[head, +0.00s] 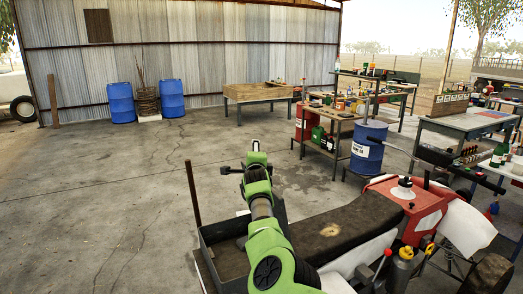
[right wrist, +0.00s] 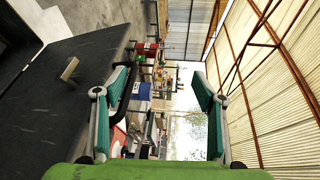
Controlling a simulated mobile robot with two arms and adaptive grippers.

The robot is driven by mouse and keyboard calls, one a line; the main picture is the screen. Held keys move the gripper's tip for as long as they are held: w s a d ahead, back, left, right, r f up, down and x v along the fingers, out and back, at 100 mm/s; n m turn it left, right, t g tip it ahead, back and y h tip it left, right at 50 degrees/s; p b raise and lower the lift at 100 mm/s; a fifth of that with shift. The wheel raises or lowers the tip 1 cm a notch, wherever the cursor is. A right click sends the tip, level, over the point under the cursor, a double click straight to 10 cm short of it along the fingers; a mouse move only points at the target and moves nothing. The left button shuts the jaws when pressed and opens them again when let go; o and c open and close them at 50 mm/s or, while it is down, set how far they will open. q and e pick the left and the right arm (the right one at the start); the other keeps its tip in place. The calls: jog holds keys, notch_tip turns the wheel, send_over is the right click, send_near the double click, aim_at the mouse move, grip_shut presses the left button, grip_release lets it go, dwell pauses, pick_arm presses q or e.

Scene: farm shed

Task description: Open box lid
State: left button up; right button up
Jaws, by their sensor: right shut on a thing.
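A dark box (head: 203,237) stands low at the centre of the head view, beside and partly behind my green arm. In the right wrist view a dark flat panel, which looks like the box lid (right wrist: 60,105), fills the left side. A small tan block (right wrist: 69,69) sits on it. My right gripper (head: 245,168) is above the box's far end in the head view. In the right wrist view its teal-padded fingers (right wrist: 165,90) stand apart, one close to the panel's edge; the contact itself is unclear. My left gripper is not in view.
A red machine (head: 420,207) with a long brown seat (head: 340,225) stands right of the box. A blue drum (head: 368,147) and cluttered benches (head: 335,122) are beyond it. The concrete floor (head: 90,190) on the left is clear.

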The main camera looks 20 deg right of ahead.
notch_tip(320, 180, up, 4)
jog(key=shift+s+a+f+p, duration=0.1)
jog(key=shift+s+a+p, duration=0.05)
jog(key=shift+p, duration=0.4)
jog(key=shift+c, duration=0.3)
jog(key=shift+s+p, duration=0.1)
jog(key=shift+p, duration=0.25)
jog(key=shift+c, duration=1.3)
jog(key=s, duration=0.1)
jog(key=s+r+p, duration=0.1)
jog(key=s+a, duration=0.1)
jog(key=shift+r+t+p, duration=0.3)
jog(key=c, duration=0.3)
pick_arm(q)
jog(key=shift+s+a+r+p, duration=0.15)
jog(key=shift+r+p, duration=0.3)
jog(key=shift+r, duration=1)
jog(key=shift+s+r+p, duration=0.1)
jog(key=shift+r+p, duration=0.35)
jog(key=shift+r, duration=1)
pick_arm(e)
jog(key=d+r+v, duration=0.1)
jog(key=v, duration=1.1)
jog(key=shift+s, duration=0.3)
